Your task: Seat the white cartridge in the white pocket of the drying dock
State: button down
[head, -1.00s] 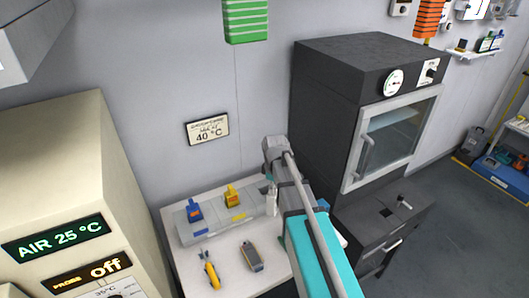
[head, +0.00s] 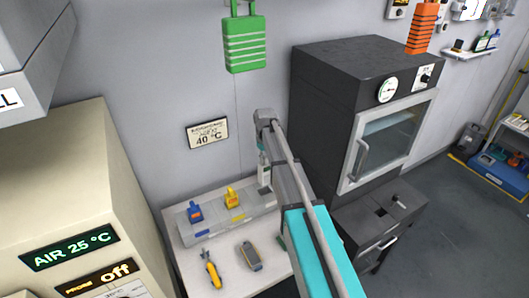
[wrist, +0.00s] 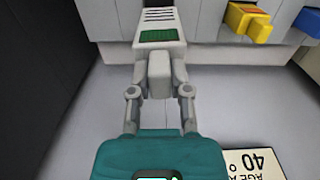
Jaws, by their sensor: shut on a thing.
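The white cartridge (wrist: 158,20), with a green label and dark slots, is held by my gripper (wrist: 159,78), which is shut on its grey grip block. In the head view the white cartridge (head: 264,175) shows upright at the dock's right end, beside my arm. My gripper there (head: 262,158) is small and partly hidden. The grey drying dock (head: 225,225) lies on the table, with its right end behind my arm. I cannot make out the white pocket, nor tell whether the cartridge touches the dock.
A blue cartridge (head: 195,211) and a yellow cartridge (head: 231,197) sit in the dock. A yellow-handled tool (head: 211,270) and a grey handheld device (head: 250,256) lie in front. A dark oven (head: 335,100) stands close to the right of my arm.

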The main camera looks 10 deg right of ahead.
aim_at(265, 176)
jog(key=shift+w+r+m, duration=0.2)
jog(key=shift+w+m, duration=0.1)
jog(key=shift+w, duration=0.25)
jog(key=shift+f, duration=0.15)
jog(key=shift+s+f+b, duration=0.1)
jog(key=shift+f+b, duration=2.65)
jog(key=shift+b, duration=0.15)
jog(key=shift+f+b, duration=3.05)
jog(key=shift+f, duration=0.05)
dwell(0.6)
jog(key=shift+c, duration=2.4)
grip_release()
jog(key=shift+r, duration=0.1)
